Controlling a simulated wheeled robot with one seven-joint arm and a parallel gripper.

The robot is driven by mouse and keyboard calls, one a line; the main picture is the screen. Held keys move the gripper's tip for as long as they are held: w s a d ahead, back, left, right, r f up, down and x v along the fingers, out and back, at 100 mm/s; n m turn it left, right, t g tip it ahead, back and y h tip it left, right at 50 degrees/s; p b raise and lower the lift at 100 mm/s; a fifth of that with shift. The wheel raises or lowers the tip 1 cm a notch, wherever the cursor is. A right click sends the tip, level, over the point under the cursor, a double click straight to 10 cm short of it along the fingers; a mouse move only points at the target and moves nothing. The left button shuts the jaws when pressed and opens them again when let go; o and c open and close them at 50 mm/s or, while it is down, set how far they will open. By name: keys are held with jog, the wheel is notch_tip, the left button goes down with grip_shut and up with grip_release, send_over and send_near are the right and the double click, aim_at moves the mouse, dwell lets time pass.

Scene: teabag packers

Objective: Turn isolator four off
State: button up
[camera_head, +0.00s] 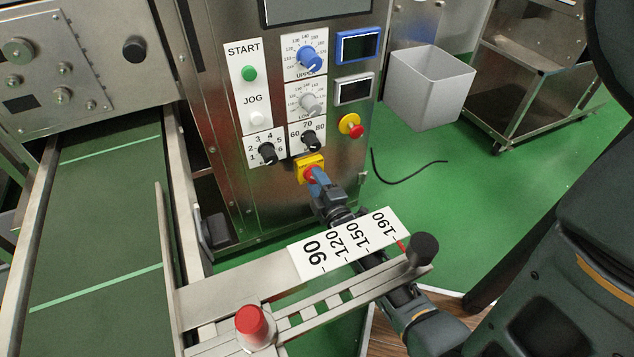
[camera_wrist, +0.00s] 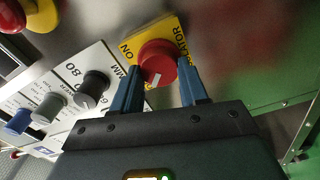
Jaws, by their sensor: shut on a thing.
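The isolator is a red round knob (camera_wrist: 158,61) on a yellow plate (camera_wrist: 131,47) on the steel panel. Its plate shows the words ON and ISOLATOR in the wrist view, and a white mark lies on the knob's face. In the head view the yellow plate (camera_head: 307,162) sits low on the panel, with the red knob (camera_head: 311,174) partly hidden by my fingers. My gripper (camera_wrist: 160,80) has its blue fingers on either side of the red knob and is shut on it. It also shows in the head view (camera_head: 316,180).
Above the isolator are black selector knobs (camera_head: 268,153), a red emergency button (camera_head: 354,130) and a green start button (camera_head: 249,73). A slotted rail with a number scale (camera_head: 345,243), a red knob (camera_head: 252,322) and a black knob (camera_head: 424,247) crosses in front of my arm. A grey bin (camera_head: 428,90) stands right.

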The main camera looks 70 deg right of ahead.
jog(key=o, duration=1.1)
jog(key=shift+c, duration=0.2)
jog(key=p+v, duration=0.1)
jog(key=v, duration=0.6)
jog(key=shift+s+a, duration=0.25)
